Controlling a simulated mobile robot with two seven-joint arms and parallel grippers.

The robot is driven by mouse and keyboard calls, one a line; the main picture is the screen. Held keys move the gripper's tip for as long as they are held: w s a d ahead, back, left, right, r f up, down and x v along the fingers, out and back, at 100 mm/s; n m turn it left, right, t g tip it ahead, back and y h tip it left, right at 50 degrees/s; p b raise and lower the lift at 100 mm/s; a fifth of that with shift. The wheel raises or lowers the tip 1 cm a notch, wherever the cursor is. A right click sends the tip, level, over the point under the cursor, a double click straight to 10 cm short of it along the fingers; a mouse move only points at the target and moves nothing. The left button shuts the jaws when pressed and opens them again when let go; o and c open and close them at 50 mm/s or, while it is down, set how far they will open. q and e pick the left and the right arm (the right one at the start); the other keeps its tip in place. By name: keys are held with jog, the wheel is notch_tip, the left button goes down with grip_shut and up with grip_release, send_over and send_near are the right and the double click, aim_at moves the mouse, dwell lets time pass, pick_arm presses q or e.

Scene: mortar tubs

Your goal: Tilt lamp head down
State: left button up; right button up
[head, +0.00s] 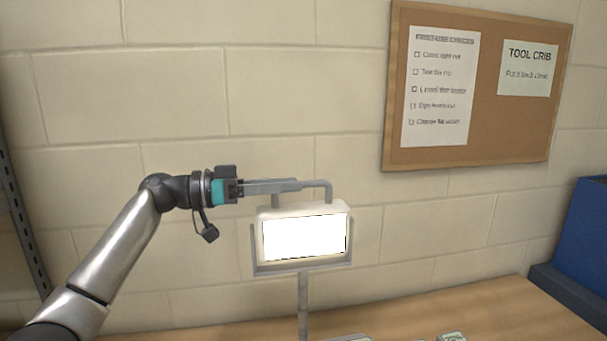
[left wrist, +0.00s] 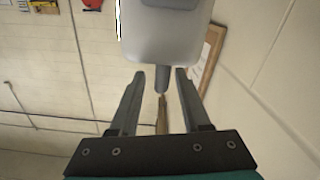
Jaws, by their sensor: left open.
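The lamp head (head: 304,237) is a pale box with a bright white face, held in a grey U-shaped yoke (head: 301,267) on a thin post. It faces roughly forward. A grey handle bar (head: 329,190) rises above its top. My left gripper (head: 299,185) reaches in from the left at handle height, and its fingers overlap part of the bar. In the left wrist view, the gripper (left wrist: 160,75) is open. A grey piece of the handle (left wrist: 162,78) shows between the fingertips, with gaps on both sides, below the lamp head (left wrist: 165,35). My right gripper is not in view.
The lamp stands on a wooden bench (head: 480,315) with small items at its front edge. A cork board (head: 480,85) hangs on the block wall behind. A blue bin (head: 585,235) is at the far right. The wall side left of the lamp is clear except for my arm.

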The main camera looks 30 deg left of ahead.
aim_at(322, 183)
pick_arm(q)
jog(key=shift+p+x, duration=0.45)
jog(key=shift+x, duration=1.45)
jog(key=shift+c, duration=0.4)
grip_shut()
